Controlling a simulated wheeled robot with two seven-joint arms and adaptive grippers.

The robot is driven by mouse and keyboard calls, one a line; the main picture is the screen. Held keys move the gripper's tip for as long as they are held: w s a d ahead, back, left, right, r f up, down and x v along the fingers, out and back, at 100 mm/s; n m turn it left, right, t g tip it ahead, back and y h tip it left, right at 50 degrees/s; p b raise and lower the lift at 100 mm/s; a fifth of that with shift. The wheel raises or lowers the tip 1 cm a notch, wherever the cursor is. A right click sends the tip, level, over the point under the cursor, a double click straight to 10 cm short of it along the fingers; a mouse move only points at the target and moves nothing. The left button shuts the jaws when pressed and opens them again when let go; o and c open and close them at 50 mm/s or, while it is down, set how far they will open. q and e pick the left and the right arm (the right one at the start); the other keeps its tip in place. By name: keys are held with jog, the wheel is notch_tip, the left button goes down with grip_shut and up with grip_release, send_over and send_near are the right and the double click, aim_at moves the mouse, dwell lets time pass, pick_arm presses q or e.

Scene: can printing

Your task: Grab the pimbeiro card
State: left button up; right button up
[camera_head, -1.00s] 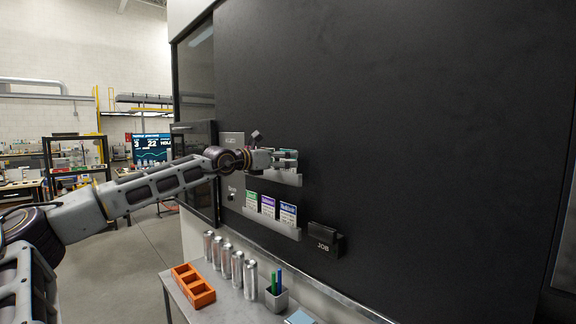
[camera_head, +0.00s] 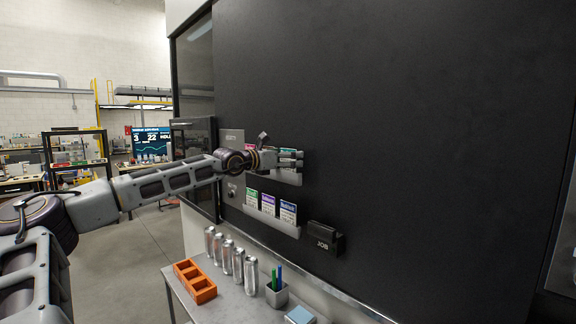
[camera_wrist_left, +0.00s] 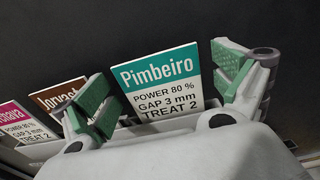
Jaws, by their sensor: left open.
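The Pimbeiro card (camera_wrist_left: 160,88), white with a teal header, stands in the upper rack on the black wall. My left gripper (camera_wrist_left: 158,92) is open, with its green-padded fingers on either side of the card in the left wrist view. The card looks free between the fingers. In the head view my left gripper (camera_head: 290,159) is at the upper rack (camera_head: 287,178) and hides most of its cards. To the left in the wrist view are a brown-topped card (camera_wrist_left: 62,97) and a pink-topped card (camera_wrist_left: 20,122). My right gripper is not in view.
A lower rack (camera_head: 272,222) holds green, purple and blue cards. A black JOB holder (camera_head: 324,239) is on the wall to its right. Below, a table holds several silver cans (camera_head: 238,266), an orange tray (camera_head: 196,283) and a pen cup (camera_head: 277,294).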

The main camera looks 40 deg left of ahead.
pick_arm(q)
jog(key=shift+w, duration=0.3)
dwell(0.5)
jog(key=c, duration=1)
